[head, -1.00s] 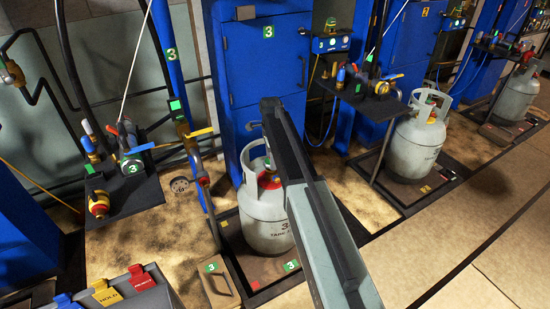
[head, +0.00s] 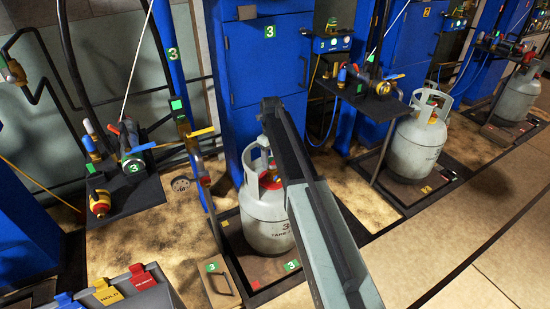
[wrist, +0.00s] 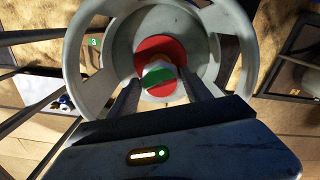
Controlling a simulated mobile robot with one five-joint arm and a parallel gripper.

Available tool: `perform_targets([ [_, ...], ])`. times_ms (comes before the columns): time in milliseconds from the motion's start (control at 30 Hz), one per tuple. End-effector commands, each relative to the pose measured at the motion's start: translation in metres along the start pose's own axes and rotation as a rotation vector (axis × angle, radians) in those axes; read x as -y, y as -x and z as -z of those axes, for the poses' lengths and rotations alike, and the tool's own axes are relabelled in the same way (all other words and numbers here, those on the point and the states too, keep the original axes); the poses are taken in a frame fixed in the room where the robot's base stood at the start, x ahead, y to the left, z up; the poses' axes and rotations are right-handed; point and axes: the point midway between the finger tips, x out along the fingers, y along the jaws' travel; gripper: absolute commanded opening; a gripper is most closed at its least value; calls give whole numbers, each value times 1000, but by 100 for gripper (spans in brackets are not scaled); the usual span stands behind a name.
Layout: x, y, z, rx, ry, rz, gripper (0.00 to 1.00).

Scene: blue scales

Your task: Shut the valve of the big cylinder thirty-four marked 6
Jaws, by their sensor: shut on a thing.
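A big grey cylinder (head: 265,222) stands upright under my arm in the head view. Its label shows a 3 and "TARE"; my arm hides the rest, and I see no 6 on it. In the wrist view I look down into its round grey collar (wrist: 84,50). Inside is a red round part (wrist: 160,52), with the valve knob (wrist: 159,80) in green, white and red above it. My gripper (wrist: 162,88) has one dark finger on each side of the knob and is shut on it. In the head view my arm hides most of the gripper.
A blue cabinet (head: 262,60) marked 3 stands right behind the cylinder. A dark shelf (head: 135,195) with fittings is at the left, another (head: 365,103) at the right. More grey cylinders (head: 415,145) stand along the row. Bare floor (head: 500,230) lies at the right front.

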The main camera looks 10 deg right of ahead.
Motion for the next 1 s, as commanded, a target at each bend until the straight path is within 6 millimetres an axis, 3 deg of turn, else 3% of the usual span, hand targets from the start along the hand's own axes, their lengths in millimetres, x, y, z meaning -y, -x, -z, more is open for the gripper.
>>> perform_targets([
  [500,4,0,-1,8,-399,7,17],
  [1000,5,0,-1,8,-518,8,17],
])
